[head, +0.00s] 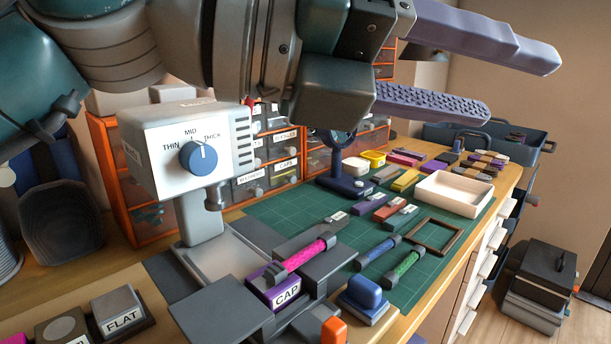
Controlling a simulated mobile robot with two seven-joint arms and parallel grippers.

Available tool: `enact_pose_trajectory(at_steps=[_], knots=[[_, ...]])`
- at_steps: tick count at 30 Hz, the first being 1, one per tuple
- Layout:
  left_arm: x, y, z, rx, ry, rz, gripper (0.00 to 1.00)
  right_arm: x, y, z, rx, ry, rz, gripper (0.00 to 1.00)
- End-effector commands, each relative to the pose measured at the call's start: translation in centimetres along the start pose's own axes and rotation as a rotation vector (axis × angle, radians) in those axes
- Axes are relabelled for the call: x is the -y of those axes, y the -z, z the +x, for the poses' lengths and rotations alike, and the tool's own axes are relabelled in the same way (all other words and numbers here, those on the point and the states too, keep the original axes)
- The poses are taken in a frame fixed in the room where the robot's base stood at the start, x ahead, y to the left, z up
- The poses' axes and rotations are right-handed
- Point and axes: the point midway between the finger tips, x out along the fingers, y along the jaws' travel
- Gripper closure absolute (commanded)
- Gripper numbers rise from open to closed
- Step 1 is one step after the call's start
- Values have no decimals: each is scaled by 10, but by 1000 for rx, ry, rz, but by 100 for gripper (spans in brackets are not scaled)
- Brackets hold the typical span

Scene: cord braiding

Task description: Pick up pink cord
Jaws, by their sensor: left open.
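The pink cord (302,255) is a short braided piece with dark grey ends. It lies tilted across the top of a purple block marked CAP (285,297), in front of the white machine. My left gripper (524,90) comes in from the upper left. Its two long lavender fingers, one with a studded inner face, are wide apart with nothing between them. It is in the upper right of the picture, well apart from the pink cord. My right gripper does not show.
The white machine (185,150) with a blue dial stands left of the cord. A blue cord (378,251) and a green cord (403,269) lie on the green mat (285,210). A wooden frame (458,238), white tray (425,190) and blue stamp-like block (364,297) are nearby.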

Motion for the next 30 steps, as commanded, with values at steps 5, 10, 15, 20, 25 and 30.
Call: enact_pose_trajectory(at_steps=[5,10,15,20,25,30], knots=[[-118,37,-47,-445,-497,252,45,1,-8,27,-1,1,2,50],[-167,29,-110,-638,-812,298,45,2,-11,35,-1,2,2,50],[-187,34,-119,-681,-885,294,45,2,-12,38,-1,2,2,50],[-205,43,-108,-680,-882,294,45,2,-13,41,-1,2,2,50],[-216,49,-99,-679,-879,296,45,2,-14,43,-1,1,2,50],[-235,59,-83,-679,-878,294,45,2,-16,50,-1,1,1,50]])
